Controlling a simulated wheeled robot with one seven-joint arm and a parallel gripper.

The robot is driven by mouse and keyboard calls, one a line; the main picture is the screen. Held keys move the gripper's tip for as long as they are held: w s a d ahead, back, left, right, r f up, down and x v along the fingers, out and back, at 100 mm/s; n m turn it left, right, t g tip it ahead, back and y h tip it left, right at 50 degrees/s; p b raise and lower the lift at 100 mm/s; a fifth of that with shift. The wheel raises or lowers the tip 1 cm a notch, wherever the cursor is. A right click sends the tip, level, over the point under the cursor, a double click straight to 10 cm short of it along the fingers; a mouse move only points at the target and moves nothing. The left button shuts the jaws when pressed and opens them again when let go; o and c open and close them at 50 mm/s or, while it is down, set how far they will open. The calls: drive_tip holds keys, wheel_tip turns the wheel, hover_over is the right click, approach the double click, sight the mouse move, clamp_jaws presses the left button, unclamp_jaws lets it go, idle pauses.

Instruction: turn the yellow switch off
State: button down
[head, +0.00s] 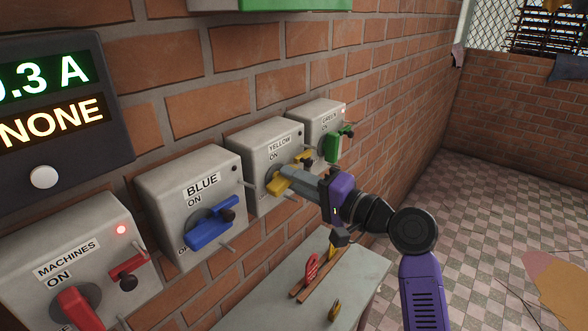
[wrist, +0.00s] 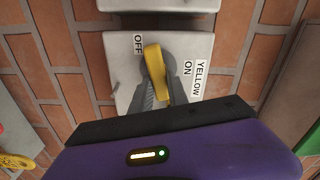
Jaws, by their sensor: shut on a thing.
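The yellow switch is a grey wall box (head: 258,150) labelled YELLOW, with a yellow handle (head: 275,184) on its front. In the wrist view the handle (wrist: 155,70) slants, its upper end beside the OFF label and its lower end toward the gripper's palm. The ON label is to its right. The small lamp on the yellow box looks dark. My gripper (head: 287,178) is shut on the handle, with the grey fingers on either side of it. The fingers hide part of the handle and its dial.
The green switch box (head: 318,120) is just beyond, its lamp lit. The blue switch box (head: 180,190) and the MACHINES box (head: 50,265), with a lit red lamp, are nearer.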

drive_tip(key=shift+f+m+p, duration=0.15)
drive_tip(key=shift+m+p, duration=0.65)
drive_tip(key=shift+m, duration=0.5)
drive_tip(key=c, duration=1.3)
unclamp_jaws()
drive_tip(key=b+v, duration=0.2)
drive_tip(key=v, duration=0.5)
drive_tip(key=shift+s+d, duration=0.25)
drive_tip(key=shift+d, duration=0.1)
